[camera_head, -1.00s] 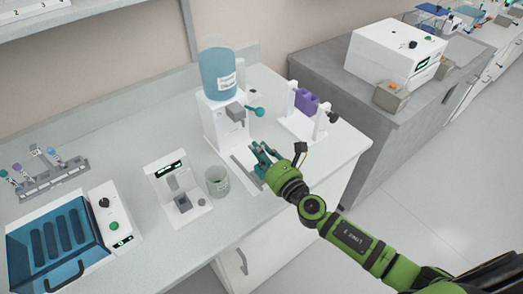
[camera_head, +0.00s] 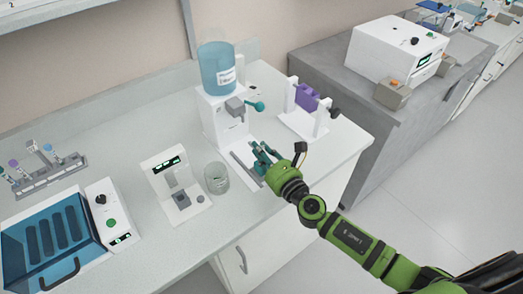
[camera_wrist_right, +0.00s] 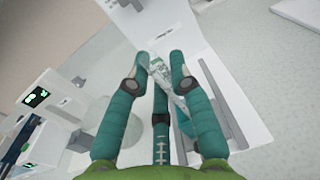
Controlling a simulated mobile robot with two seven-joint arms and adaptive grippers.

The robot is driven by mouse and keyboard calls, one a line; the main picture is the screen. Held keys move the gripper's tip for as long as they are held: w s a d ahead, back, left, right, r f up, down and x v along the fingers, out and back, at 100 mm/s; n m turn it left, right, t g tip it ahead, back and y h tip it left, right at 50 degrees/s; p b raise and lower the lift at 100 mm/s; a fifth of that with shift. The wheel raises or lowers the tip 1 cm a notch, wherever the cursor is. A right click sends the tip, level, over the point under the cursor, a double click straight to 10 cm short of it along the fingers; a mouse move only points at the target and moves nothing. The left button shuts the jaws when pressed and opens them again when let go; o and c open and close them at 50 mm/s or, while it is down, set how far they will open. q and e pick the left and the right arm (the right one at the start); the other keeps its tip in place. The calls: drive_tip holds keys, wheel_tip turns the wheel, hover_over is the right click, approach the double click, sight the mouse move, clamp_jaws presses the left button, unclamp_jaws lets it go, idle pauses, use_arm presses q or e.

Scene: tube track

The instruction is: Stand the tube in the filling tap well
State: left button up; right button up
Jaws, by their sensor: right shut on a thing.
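My right gripper (camera_head: 264,156) is low in front of the filling tap, a white stand (camera_head: 213,122) with a blue tank (camera_head: 216,70), a grey tap block and a teal lever (camera_head: 254,106). In the right wrist view its teal fingers (camera_wrist_right: 160,68) are shut on a clear tube (camera_wrist_right: 158,70) with a printed label. The tube looks tilted in that view, and the fingers partly cover it. The fingers are over the tap's white base with its grey strips (camera_wrist_right: 184,135). The well itself I cannot make out. My left gripper is not in view.
A glass beaker (camera_head: 216,178) stands just left of the gripper, beside a small white device (camera_head: 160,168). A white stand with a purple block (camera_head: 306,97) is right of the tap. A tube rack (camera_head: 48,176) and blue-lidded box (camera_head: 55,245) are at left.

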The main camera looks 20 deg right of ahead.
drive_tip(key=o, duration=0.9)
drive_tip(key=shift+f, duration=0.1)
drive_tip(key=v, duration=1.1)
drive_tip(key=shift+s+d, duration=0.15)
drive_tip(key=shift+s, duration=0.4)
